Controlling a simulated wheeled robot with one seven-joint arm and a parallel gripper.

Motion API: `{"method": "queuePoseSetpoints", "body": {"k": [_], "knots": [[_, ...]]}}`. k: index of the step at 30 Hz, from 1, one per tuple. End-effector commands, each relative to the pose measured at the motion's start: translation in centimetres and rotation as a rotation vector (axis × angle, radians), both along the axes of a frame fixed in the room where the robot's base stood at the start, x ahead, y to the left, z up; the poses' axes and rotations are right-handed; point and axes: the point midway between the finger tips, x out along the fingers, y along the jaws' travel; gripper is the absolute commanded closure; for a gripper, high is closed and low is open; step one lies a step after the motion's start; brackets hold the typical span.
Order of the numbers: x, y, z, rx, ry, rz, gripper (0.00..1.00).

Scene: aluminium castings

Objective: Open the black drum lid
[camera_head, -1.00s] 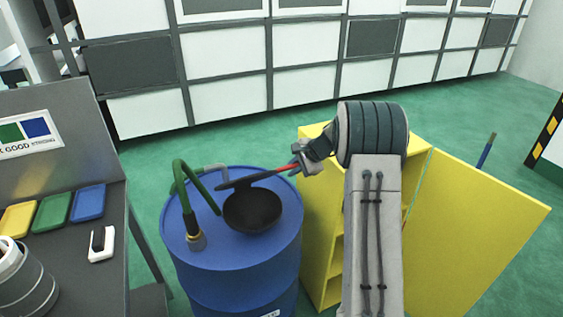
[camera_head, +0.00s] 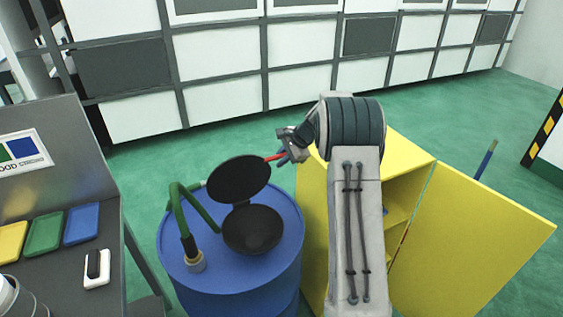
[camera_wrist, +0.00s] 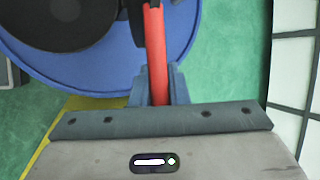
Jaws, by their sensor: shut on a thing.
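The black drum lid (camera_head: 239,179) is raised and tilted above a round black funnel (camera_head: 253,229) on top of the blue drum (camera_head: 190,283). Its red handle (camera_head: 274,157) points right, to my gripper (camera_head: 284,155). In the wrist view, my gripper (camera_wrist: 157,90) is shut on the red handle (camera_wrist: 155,48), which runs up between its blue fingers. The dark lid shows blurred at the upper left of that view. The far side of the funnel is partly hidden behind the lid.
A green hose (camera_head: 180,205) with a brass fitting stands on the drum's left. A yellow cabinet (camera_head: 312,215) with an open door (camera_head: 475,240) stands right of the drum. A grey bench (camera_head: 60,285) with coloured trays is at left.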

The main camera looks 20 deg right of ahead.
Motion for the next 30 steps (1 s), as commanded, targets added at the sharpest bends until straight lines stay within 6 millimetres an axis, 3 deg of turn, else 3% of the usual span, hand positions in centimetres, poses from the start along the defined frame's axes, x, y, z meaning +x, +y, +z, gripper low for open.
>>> {"method": "queuePoseSetpoints", "body": {"k": [21, 22, 24, 30], "knots": [[0.7, 0.7, 0.1, -0.005, -0.003, 0.006, 1.00], [0.7, 0.7, 0.1, -0.005, -0.003, 0.006, 0.80], [0.7, 0.7, 0.1, -0.005, -0.002, 0.008, 0.64], [0.7, 0.9, 0.1, -0.003, -0.001, 0.010, 0.64]]}}
